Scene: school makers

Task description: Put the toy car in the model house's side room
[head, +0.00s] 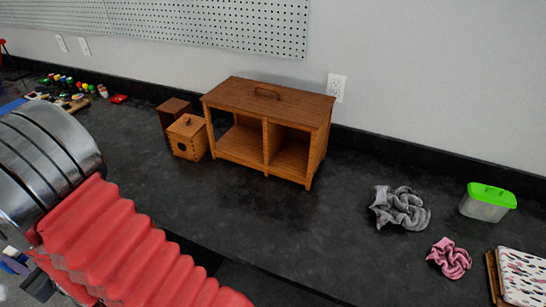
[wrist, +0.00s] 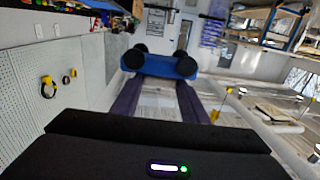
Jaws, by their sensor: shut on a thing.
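The blue toy car (wrist: 160,64) with black wheels is held between the purple fingers of my gripper (wrist: 156,84) in the wrist view. The fingers are shut on it, and it is clear of any surface I can see. The gripper and car are not in the head view. The wooden model house (head: 269,97) stands on the dark counter against the wall, with a handle on its roof. Its front has two open rooms, a left room (head: 240,143) and a right room (head: 289,152), parted by an upright wall. Both look empty.
A small wooden box with a round hole (head: 187,138) and an open wooden box (head: 173,108) stand left of the house. Grey cloth (head: 399,208), a pink scrunchie (head: 450,258) and a green-lidded tub (head: 487,202) lie right. The counter (head: 250,222) before the house is clear.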

